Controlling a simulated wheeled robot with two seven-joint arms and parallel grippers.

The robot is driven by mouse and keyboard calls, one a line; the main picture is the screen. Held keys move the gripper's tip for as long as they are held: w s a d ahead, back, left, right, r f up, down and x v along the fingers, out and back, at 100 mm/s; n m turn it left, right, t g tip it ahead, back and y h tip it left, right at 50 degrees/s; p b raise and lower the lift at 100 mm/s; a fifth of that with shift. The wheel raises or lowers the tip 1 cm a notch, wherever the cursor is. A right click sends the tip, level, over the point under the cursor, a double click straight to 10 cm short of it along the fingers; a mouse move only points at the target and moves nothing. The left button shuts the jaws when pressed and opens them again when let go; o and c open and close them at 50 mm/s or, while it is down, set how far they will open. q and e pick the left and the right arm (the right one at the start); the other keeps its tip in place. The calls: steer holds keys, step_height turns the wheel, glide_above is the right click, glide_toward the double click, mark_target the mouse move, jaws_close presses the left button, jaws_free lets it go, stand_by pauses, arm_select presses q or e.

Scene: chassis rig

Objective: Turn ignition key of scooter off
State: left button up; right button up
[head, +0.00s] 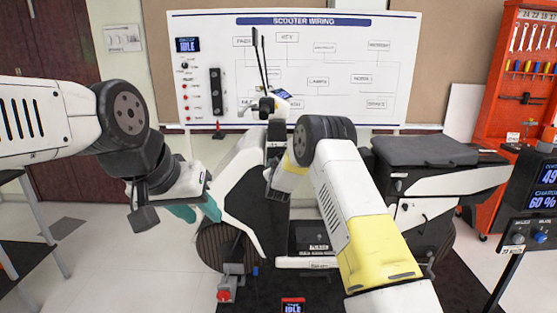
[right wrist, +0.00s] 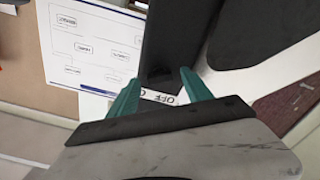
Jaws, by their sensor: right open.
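The scooter stands in the middle of the head view, with a white and black front body (head: 243,185), a dark seat (head: 425,151) and handlebars (head: 268,104). My right arm crosses in front of it and hides the ignition area there. In the right wrist view my right gripper (right wrist: 160,91) is open, its teal fingers on either side of a white label reading OFF (right wrist: 161,97), seen upside down. A dark scooter part (right wrist: 165,45) reaches down to the fingers. I cannot make out the key or its angle. My left gripper (head: 196,211) is open and empty, left of the front body.
A scooter wiring board (head: 330,65) hangs behind. A red tool cabinet (head: 510,110) and a control stand (head: 525,225) are at the right. A metal-legged table (head: 40,235) is at the left edge.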

steer(key=shift+w, duration=0.35)
jaws_close()
steer(key=shift+n, duration=0.3)
steer(key=n, duration=1.1)
steer(key=shift+f, duration=0.1)
steer(key=shift+n, duration=0.3)
stand_by(0.4)
